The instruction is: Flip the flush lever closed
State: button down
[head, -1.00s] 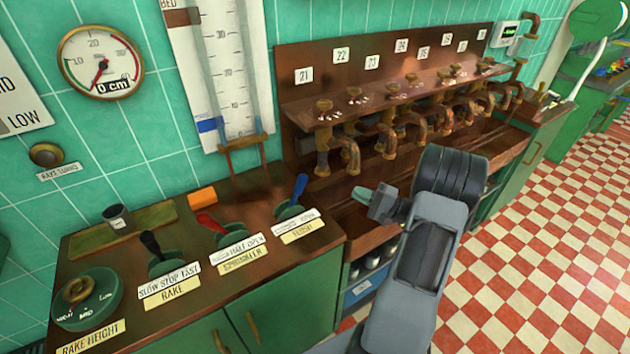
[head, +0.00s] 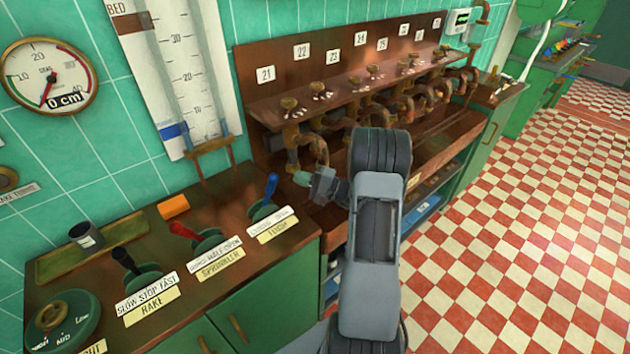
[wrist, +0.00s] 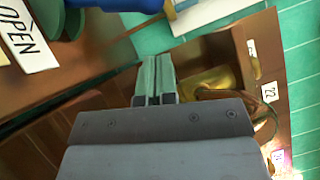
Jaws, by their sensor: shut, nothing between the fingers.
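The flush lever (head: 270,188) has a blue handle on a green round base, at the right end of the row of levers on the wooden counter. Its handle tilts up and back. In the wrist view the blue handle (wrist: 115,5) is cut off at the top edge, beside a white plate reading "OPEN" (wrist: 25,38). My gripper (head: 301,179) is to the right of the lever, apart from it, near the taps. In the wrist view my gripper's green fingers (wrist: 155,75) are together with nothing between them.
The red sprinkler lever (head: 184,231) and black rake lever (head: 125,262) stand to the left. An orange block (head: 173,206) lies behind them. A row of copper taps (head: 308,145) with numbered tags is behind and right of my gripper.

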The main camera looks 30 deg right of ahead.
aim_at(269, 193)
jog(key=shift+w+a+r+p, duration=0.1)
jog(key=shift+a+r+p, duration=0.1)
jog(key=shift+a, duration=0.5)
jog(key=shift+w+a+r+p, duration=0.15)
jog(key=shift+a+p, duration=0.1)
jog(key=shift+a, duration=0.4)
jog(key=shift+w+a+r+p, duration=0.1)
jog(key=shift+a+r+p, duration=0.1)
jog(key=shift+a, duration=0.5)
